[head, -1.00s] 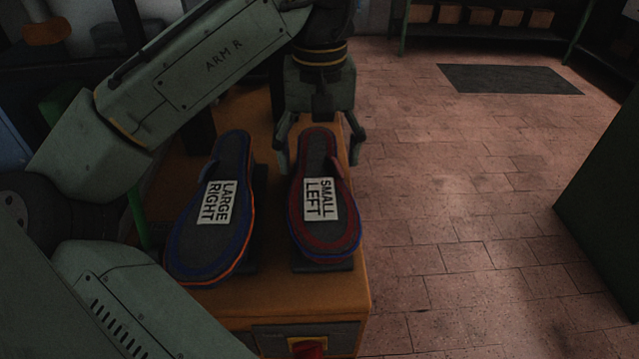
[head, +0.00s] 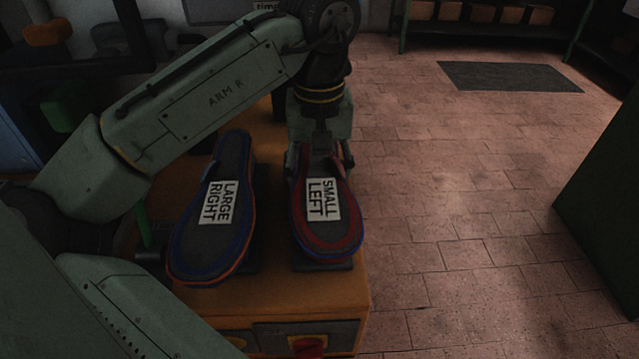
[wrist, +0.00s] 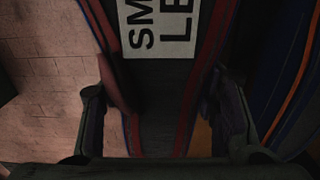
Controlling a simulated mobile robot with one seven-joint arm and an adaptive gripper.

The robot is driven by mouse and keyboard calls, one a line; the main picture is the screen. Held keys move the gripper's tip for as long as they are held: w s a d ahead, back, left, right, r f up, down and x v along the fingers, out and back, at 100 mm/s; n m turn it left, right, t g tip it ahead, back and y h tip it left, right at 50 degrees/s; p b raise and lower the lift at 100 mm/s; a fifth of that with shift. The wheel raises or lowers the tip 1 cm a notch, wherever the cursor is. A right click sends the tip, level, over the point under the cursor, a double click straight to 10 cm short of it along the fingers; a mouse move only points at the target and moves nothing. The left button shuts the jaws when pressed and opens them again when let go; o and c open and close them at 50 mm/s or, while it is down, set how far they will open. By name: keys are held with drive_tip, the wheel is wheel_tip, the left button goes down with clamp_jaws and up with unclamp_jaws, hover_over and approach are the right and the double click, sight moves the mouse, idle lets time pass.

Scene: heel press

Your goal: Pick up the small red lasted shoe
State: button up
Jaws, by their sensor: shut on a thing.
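The small red shoe (head: 329,239) lies sole up on a dark stand on the orange-brown cabinet, with a white label reading SMALL LEFT. My gripper (head: 320,168) is shut on its narrow far end, one finger on each side. In the wrist view the red-edged shoe (wrist: 160,85) runs between the two fingers of my gripper (wrist: 165,125). Contact at the fingertips is too dark to see clearly. The far tip of the shoe is hidden behind my gripper in the head view.
A larger blue shoe with an orange edge (head: 211,246), labelled LARGE RIGHT, lies close on the left. The cabinet top (head: 285,290) has a red knob (head: 308,347) on its front. Open tiled floor (head: 440,200) lies to the right. A green panel (head: 610,190) stands at far right.

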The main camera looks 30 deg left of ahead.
drive_tip(key=c, duration=0.7)
drive_tip(key=shift+c, duration=0.4)
drive_tip(key=shift+r, duration=0.15)
